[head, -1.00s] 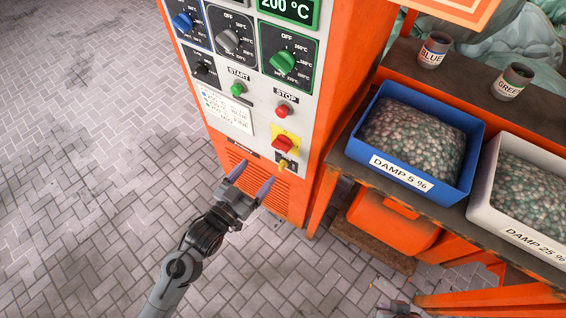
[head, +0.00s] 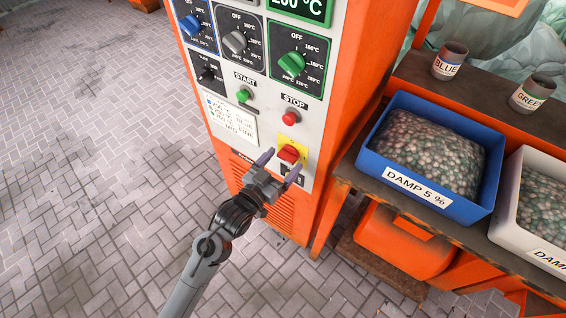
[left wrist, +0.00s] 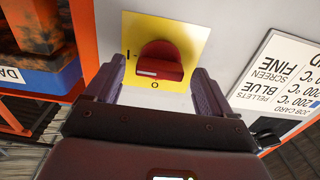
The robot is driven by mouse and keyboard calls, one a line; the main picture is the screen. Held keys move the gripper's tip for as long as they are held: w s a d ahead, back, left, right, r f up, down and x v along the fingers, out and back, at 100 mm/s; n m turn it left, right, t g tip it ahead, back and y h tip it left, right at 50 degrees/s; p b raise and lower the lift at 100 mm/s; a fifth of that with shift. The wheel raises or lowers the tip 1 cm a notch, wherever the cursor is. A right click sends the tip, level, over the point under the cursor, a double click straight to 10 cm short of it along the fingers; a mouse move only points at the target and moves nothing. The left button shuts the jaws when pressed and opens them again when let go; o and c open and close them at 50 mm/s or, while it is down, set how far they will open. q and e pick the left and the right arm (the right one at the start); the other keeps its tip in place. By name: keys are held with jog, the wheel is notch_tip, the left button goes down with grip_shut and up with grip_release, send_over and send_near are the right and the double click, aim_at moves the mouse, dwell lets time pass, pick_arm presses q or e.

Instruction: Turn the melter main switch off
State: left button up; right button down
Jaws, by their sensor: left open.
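The melter main switch (head: 289,153) is a red rotary handle on a yellow plate, low on the front panel of the orange cabinet. In the left wrist view the red handle (left wrist: 160,65) shows ahead of and between my fingers, on the yellow plate (left wrist: 190,35) marked I and O. The handle's white mark points toward the I side. My left gripper (head: 279,166) is open, with its fingertips just below and to either side of the handle. In the left wrist view my left gripper (left wrist: 158,88) holds nothing. My right gripper does not show.
Above the switch are a red stop button (head: 289,118), a green start button (head: 243,96) and several dials. A blue bin of pellets (head: 440,200) and a white bin (head: 530,240) stand on the bench at the right. Paved floor lies open at the left.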

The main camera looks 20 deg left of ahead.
pick_arm(q)
jog(key=shift+w+d, duration=0.1)
jog(key=shift+w, duration=0.35)
jog(key=c, duration=1.1)
jog(key=shift+o, duration=0.2)
jog(key=shift+r+n+p, duration=0.15)
jog(key=shift+n+p, duration=0.15)
jog(key=shift+p, duration=0.35)
jog(key=n+p, duration=1.1)
jog(key=p, duration=0.3)
jog(key=shift+r, duration=0.15)
jog(key=n+p, duration=0.5)
jog(key=shift+f+n, duration=0.2)
jog(key=shift+n, duration=0.5)
jog(key=shift+f, duration=0.1)
